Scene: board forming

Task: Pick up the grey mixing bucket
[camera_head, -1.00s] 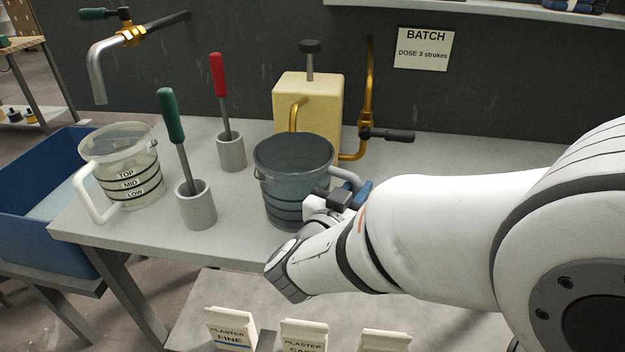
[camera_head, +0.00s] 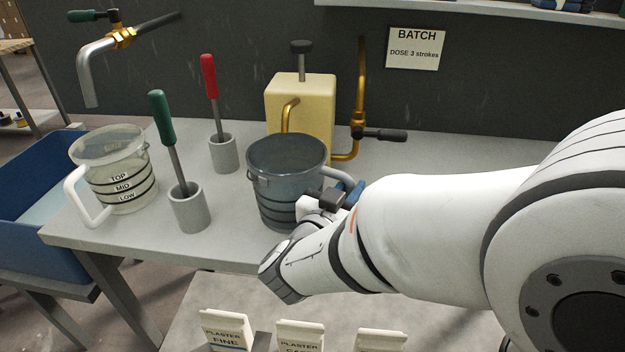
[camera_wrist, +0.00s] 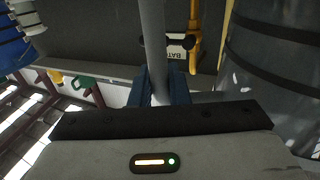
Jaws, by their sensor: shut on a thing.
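The grey mixing bucket (camera_head: 285,188) is upright at the middle of the grey bench, dark and semi-translucent with black bands. Its light grey handle (camera_head: 338,176) is on its right side. My gripper (camera_head: 350,192) is at that handle, with the blue fingers partly hidden by my wrist. In the wrist view the blue fingers (camera_wrist: 158,88) are shut on the upright handle bar (camera_wrist: 153,45), and the bucket's banded wall (camera_wrist: 275,75) fills the right side. The bucket's base appears to be on the bench; no clear gap shows beneath it.
A holder with a green-handled tool (camera_head: 188,207) and one with a red-handled tool (camera_head: 222,153) stand left of the bucket. A clear marked bucket (camera_head: 120,190) is further left. A cream pump box (camera_head: 300,110) is close behind. Plaster packs (camera_head: 228,330) are in front, lower.

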